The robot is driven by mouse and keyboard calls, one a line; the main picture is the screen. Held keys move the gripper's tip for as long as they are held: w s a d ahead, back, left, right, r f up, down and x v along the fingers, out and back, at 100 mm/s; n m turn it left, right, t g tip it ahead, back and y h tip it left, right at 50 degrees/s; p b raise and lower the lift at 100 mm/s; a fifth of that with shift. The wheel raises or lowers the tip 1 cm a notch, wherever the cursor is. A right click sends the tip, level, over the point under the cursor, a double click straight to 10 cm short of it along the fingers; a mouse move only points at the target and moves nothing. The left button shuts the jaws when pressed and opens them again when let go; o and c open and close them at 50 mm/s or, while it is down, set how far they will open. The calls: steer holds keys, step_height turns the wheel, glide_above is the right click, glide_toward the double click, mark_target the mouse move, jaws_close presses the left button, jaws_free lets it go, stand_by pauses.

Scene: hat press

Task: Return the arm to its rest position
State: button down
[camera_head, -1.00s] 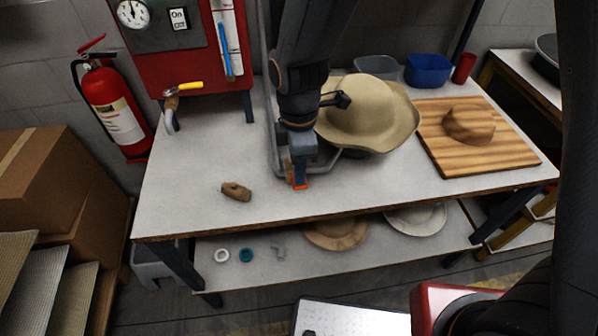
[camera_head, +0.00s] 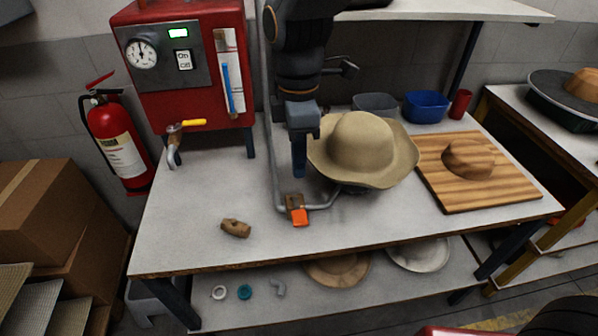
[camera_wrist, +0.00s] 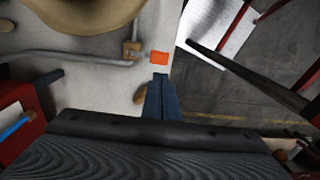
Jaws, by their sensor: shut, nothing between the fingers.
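My gripper (camera_head: 299,172) hangs from the arm above the middle of the table (camera_head: 200,218), fingers pointing down. The fingers are shut together with nothing between them. In the wrist view the closed fingers (camera_wrist: 161,98) point towards the orange-tipped latch (camera_wrist: 159,58). In the head view that latch (camera_head: 298,213) sits on the grey pipe frame, below and apart from the fingertips. The tan hat (camera_head: 362,145) rests on the frame's stand just right of my gripper. From this angle I cannot tell how wide the gap between hat and gripper is.
A small brown wooden piece (camera_head: 235,228) lies on the table at left. A red boiler (camera_head: 190,85) with a yellow-handled valve stands behind. A striped wooden board (camera_head: 475,170) lies at right, with a blue bin (camera_head: 426,107) behind it.

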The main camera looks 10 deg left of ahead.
stand_by(0.4)
steer(key=d+f+m+t+b, duration=0.1)
steer(key=d+f+m, duration=0.2)
steer(key=d+m, duration=0.7)
steer(key=s+d+f+m, duration=0.1)
steer(key=d+f+m, duration=0.2)
steer(key=d+m, duration=0.8)
steer(key=d, duration=0.6)
steer(key=shift+f+m+t+b, duration=0.2)
steer(key=shift+m+t+b, duration=0.1)
steer(key=shift+t+b, duration=0.1)
